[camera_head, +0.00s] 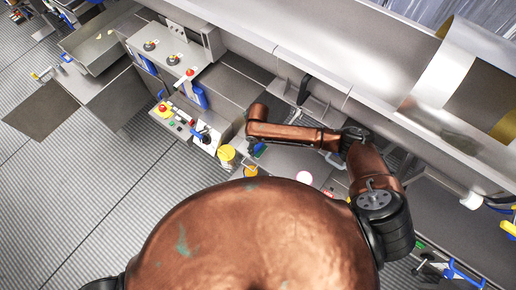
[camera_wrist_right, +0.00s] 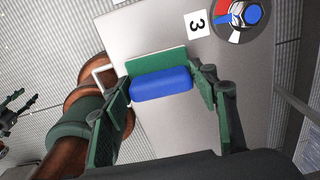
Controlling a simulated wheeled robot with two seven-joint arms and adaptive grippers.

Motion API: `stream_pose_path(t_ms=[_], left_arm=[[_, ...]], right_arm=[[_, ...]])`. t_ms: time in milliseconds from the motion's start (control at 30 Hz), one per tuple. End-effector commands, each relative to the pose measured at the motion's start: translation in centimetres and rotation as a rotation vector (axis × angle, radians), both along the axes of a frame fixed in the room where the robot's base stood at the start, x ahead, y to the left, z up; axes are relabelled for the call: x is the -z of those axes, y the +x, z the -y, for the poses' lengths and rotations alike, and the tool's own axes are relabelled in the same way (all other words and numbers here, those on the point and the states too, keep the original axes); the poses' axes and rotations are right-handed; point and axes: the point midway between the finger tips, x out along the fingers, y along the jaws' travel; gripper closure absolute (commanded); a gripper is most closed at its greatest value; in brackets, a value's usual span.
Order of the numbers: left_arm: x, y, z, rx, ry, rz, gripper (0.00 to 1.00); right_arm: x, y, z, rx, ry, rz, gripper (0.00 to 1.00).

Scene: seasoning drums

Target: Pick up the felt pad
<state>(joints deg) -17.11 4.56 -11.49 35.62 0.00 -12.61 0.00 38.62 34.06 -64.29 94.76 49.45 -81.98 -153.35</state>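The felt pad (camera_wrist_right: 160,86) is a small block with a blue body and a green layer along its far side. In the right wrist view it sits between the two green-padded fingers of my right gripper (camera_wrist_right: 163,84). The fingertips meet its two ends, with no clear gap. Below the pad is a plain grey surface (camera_wrist_right: 165,25); I cannot tell whether they touch. In the head view the right gripper (camera_head: 253,149) is small and partly hidden by my arm, with some blue beside it. My left gripper (camera_wrist_right: 14,112) shows at the left edge of the wrist view, fingers apart and empty.
A white label marked 3 (camera_wrist_right: 197,24) and a round blue-centred fixture (camera_wrist_right: 243,14) are just beyond the pad. In the head view, a yellow-topped container (camera_head: 226,154) and a control panel (camera_head: 185,122) stand left of the right gripper. A long metal machine (camera_head: 330,50) runs behind.

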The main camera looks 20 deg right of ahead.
Motion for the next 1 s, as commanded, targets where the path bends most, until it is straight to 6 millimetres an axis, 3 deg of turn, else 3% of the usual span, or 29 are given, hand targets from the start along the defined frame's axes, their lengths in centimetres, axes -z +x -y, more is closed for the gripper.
stream_pose_path(t_ms=[400, 733, 1000], left_arm=[[0.0, -0.2, 0.0, -0.001, 0.000, -0.003, 0.60], [-0.4, -0.3, 0.0, -0.001, 0.000, -0.003, 0.60], [-2.9, -0.2, 0.0, -0.001, 0.000, -0.003, 0.60]], right_arm=[[0.0, 0.0, 0.0, 0.000, 0.000, 0.000, 0.76], [-0.5, 0.0, 0.1, 0.001, 0.000, 0.000, 0.77], [-3.2, 0.0, 0.3, 0.007, -0.001, 0.001, 0.77]])
